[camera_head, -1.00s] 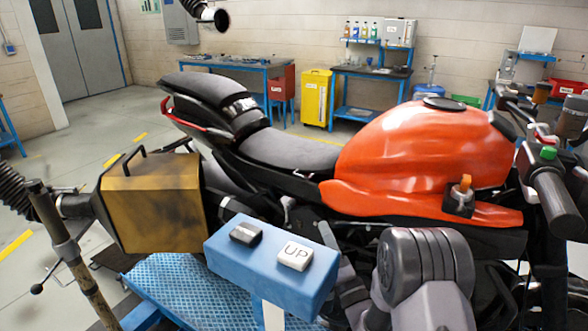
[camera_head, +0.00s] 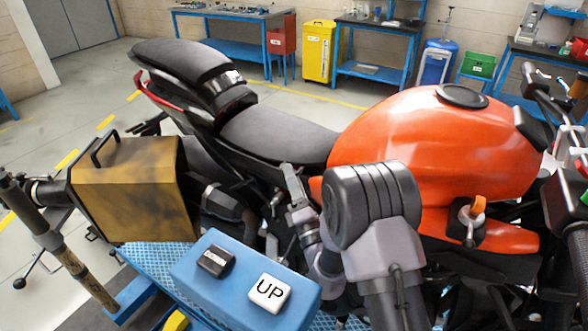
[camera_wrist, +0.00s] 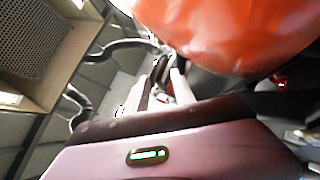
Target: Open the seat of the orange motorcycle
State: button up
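The orange motorcycle (camera_head: 410,140) stands across the head view, with its orange tank at the right. Its black front seat (camera_head: 275,140) lies flat behind the tank, and the raised black rear seat (camera_head: 185,60) is at the left. A black lock-like part with an orange-topped key (camera_head: 478,206) sits on the orange side panel. My gripper (camera_head: 293,182) is beside the bike, below the front seat and left of my wrist. In the wrist view my gripper (camera_wrist: 158,86) shows two pale fingers apart, with nothing clearly held between them. The orange tank (camera_wrist: 235,30) is above them.
A blue box with a black button and a white UP button (camera_head: 269,292) stands in front. A brown-gold box (camera_head: 130,190) with a handle is at the left. Blue workbenches (camera_head: 235,47) and a yellow cabinet (camera_head: 320,50) stand behind. Floor at the left is partly clear.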

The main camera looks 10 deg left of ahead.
jog(key=shift+s, duration=0.1)
grip_shut()
jog(key=shift+r, duration=0.1)
dwell(1.2)
